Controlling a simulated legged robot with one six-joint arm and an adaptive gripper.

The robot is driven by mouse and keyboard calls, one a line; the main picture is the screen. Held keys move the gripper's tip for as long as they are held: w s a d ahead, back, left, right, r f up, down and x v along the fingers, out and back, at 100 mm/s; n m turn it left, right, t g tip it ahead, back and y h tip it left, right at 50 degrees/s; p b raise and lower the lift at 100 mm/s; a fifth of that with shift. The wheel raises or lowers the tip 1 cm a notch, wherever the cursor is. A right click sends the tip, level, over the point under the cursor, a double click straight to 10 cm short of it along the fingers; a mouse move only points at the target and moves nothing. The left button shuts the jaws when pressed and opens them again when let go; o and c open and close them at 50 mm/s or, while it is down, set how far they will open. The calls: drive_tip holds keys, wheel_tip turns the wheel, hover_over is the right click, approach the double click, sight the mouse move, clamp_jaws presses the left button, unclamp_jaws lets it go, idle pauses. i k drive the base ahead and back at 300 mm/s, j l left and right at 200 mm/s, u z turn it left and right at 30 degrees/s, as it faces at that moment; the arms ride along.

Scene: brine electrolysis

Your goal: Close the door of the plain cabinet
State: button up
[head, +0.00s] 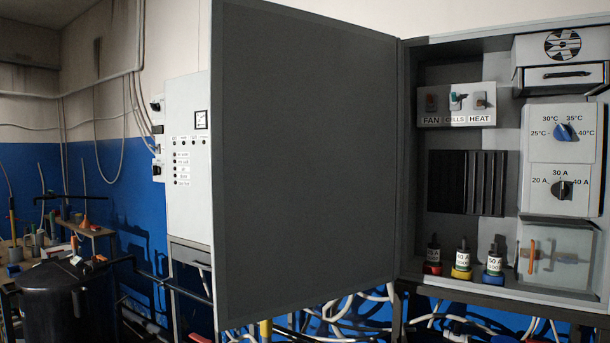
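A grey wall cabinet (508,44) stands open at the right of the head view. Its door (305,160) is a plain dark grey panel, swung wide out to the left from the hinge edge near the middle of the picture. No handle shows on the side of the door facing me. I take this as the plain cabinet, though the door's outer face is hidden. My gripper is not in view.
Inside the cabinet are a switch panel (456,105), a dial panel (561,161) and several labelled fuses (462,262). A white control box (188,160) is partly behind the door. Cables (350,318) hang below. A black drum (70,300) stands at lower left.

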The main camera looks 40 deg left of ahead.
sight(304, 119)
drive_tip(key=k+j+z, duration=0.1)
drive_tip(key=k+j, duration=0.15)
drive_tip(key=j, duration=0.2)
drive_tip(key=k+j+z, duration=0.1)
drive_tip(key=k+j, duration=0.15)
drive_tip(key=j, duration=0.2)
drive_tip(key=k+j+z, duration=0.1)
drive_tip(key=k+j, duration=0.2)
drive_tip(key=j, duration=0.45)
drive_tip(key=k+j+z, duration=0.1)
drive_tip(key=j, duration=0.35)
drive_tip(key=k+j+z, duration=0.1)
drive_tip(key=j, duration=0.3)
drive_tip(key=k+j, duration=0.1)
drive_tip(key=j, duration=0.35)
drive_tip(key=k+j+z, duration=0.1)
drive_tip(key=j, duration=0.3)
drive_tip(key=i+j, duration=0.1)
drive_tip(key=j, duration=0.75)
drive_tip(key=i+j+z, duration=0.15)
drive_tip(key=j, duration=0.7)
drive_tip(key=k, duration=0.05)
